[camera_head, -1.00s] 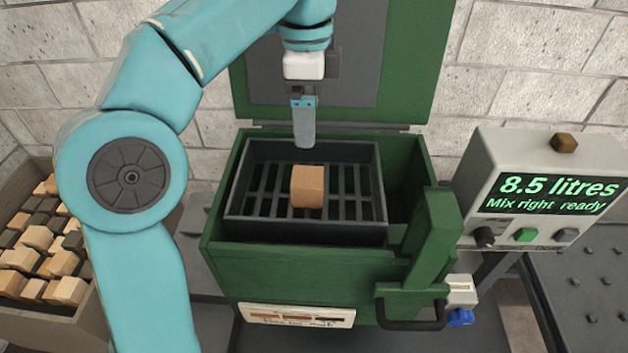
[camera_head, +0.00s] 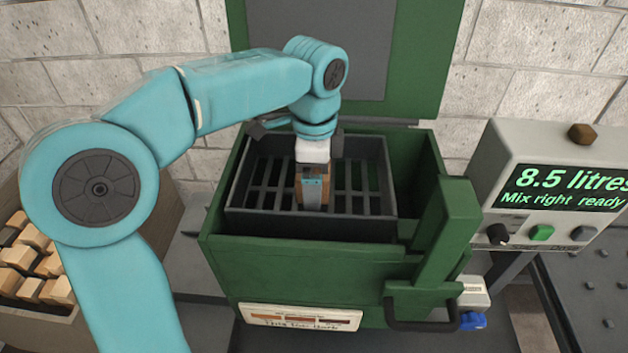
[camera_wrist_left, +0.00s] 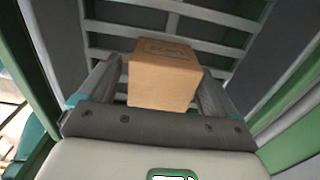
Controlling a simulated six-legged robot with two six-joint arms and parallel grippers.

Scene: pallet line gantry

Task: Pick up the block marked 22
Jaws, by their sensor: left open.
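A light orange-brown wooden block (camera_wrist_left: 163,84) stands on the slatted bottom of a dark tray (camera_head: 240,216) inside the green box. Its upper face in the left wrist view has a faint outlined mark that I cannot read clearly. My left gripper (camera_head: 313,198) points down over the block, open, with one finger on each side of it. In the head view the near finger hides most of the block, with wood showing at its edges (camera_head: 299,190). I cannot tell whether either finger touches it. My right gripper is not in view.
The green box (camera_head: 290,275) has its lid raised behind and a thick green lever (camera_head: 445,235) at right. A display unit (camera_head: 545,200) stands right, reading 8.5 litres. A crate of several blocks (camera_head: 35,325) stands left. Tray walls surround the gripper closely.

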